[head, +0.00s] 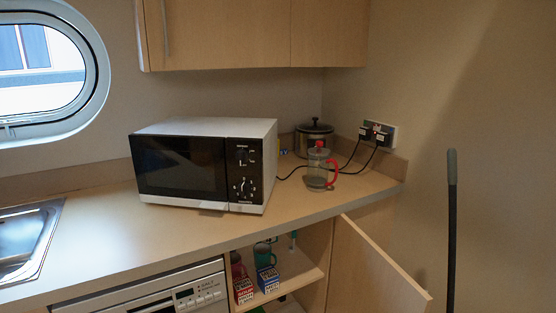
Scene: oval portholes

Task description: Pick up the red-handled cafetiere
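The cafetiere (318,174) stands upright on the counter (110,235), to the right of the microwave. It has a clear body, a red knob on top and a red handle (333,173) on its right side. It stands in front of a dark-lidded pot. Neither of my grippers shows in the head view.
The white and black microwave (182,166) stands left of the cafetiere. The lidded pot (313,138) is behind it, and black cables run from a wall socket (377,133). Below, a cupboard door (372,270) hangs open. A sink (28,240) is at the left.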

